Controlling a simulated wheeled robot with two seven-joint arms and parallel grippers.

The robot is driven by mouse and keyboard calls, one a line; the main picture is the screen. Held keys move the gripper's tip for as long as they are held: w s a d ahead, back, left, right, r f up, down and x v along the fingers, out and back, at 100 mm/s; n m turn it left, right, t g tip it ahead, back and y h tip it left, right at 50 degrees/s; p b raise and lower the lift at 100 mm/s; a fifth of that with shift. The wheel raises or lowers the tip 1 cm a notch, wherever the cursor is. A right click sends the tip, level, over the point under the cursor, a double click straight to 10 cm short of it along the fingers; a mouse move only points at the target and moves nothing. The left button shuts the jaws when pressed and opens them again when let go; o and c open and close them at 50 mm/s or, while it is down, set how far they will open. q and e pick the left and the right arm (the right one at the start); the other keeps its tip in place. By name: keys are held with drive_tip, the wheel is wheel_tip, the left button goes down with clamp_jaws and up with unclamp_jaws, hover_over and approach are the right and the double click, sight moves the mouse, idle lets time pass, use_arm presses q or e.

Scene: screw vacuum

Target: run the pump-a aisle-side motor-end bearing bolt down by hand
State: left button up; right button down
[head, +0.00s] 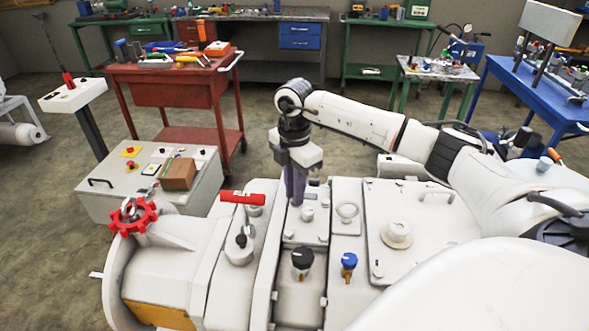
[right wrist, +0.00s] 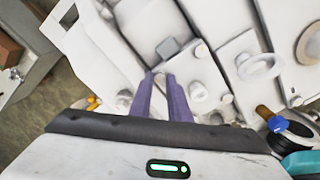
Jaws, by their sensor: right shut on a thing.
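A large white pump unit (head: 345,250) fills the foreground. My right gripper (head: 297,202) points down at its top, and its purple fingers also show in the right wrist view (right wrist: 161,78). The fingers are shut on a small pale bolt (right wrist: 159,77), which is mostly hidden between the fingertips. A round pale knob (head: 307,214) sits on the same plate just beside the fingers, and it shows in the right wrist view (right wrist: 197,91). Whether the bolt is fully seated cannot be seen. My left gripper is not in view.
A red T-handle (head: 242,198), a black knob (head: 302,260) and a blue-topped valve (head: 348,262) stand up near the gripper. A red handwheel (head: 133,216) is at the left end. A red tool cart (head: 170,90) and control box (head: 130,185) stand behind.

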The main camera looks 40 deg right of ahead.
drive_tip(key=shift+w+d+r, duration=0.1)
drive_tip(key=shift+w+r, duration=0.1)
drive_tip(key=shift+r, duration=0.1)
drive_tip(key=c, duration=1.7)
unclamp_jaws()
drive_tip(key=shift+s, duration=0.1)
drive_tip(key=shift+o, duration=0.2)
drive_tip(key=shift+f, duration=0.15)
wheel_tip(320, 180, up, 10)
drive_tip(key=b, duration=0.1)
drive_tip(key=shift+r, duration=0.2)
